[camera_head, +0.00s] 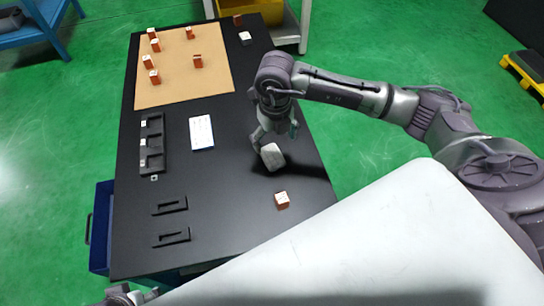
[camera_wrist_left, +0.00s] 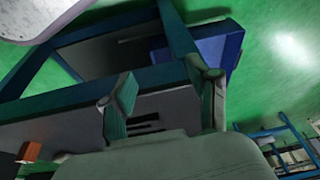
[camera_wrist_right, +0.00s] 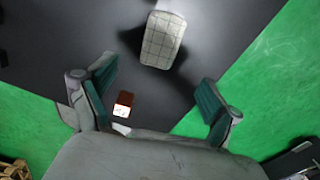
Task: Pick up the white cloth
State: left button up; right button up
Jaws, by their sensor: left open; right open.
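The white cloth (camera_head: 272,157) is a small, rounded, pad-like piece on the black table, right of its middle. In the right wrist view the cloth (camera_wrist_right: 162,40) shows a grid pattern and lies beyond my right fingertips. My right gripper (camera_head: 273,138) is open and empty, close to the cloth. Its fingers (camera_wrist_right: 156,82) are spread, and the cloth is not between them; I cannot tell whether they touch it. My left gripper (camera_head: 132,297) is at the bottom left, by the table's near end. In its wrist view the left gripper (camera_wrist_left: 167,95) is open and empty.
An orange block (camera_head: 282,200) stands near the cloth, toward the table's near right edge. A white card (camera_head: 201,133), black holders (camera_head: 152,145) and a brown board (camera_head: 180,85) with several orange blocks occupy the left and far table (camera_head: 225,220).

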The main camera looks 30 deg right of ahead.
aim_at(273, 156)
notch_tip(273, 156, down, 4)
jog(key=shift+r, duration=0.25)
jog(key=f, duration=0.1)
jog(key=f+b, duration=0.1)
jog(key=f, duration=0.3)
jog(key=shift+w+b, duration=0.3)
jog(key=shift+b, duration=0.1)
pick_arm(q)
jog(key=shift+s+a+r, duration=0.1)
jog(key=shift+s+r, duration=0.25)
pick_arm(e)
jog(key=c, duration=1.1)
jog(key=shift+r, duration=0.15)
jog(key=shift+c, duration=0.2)
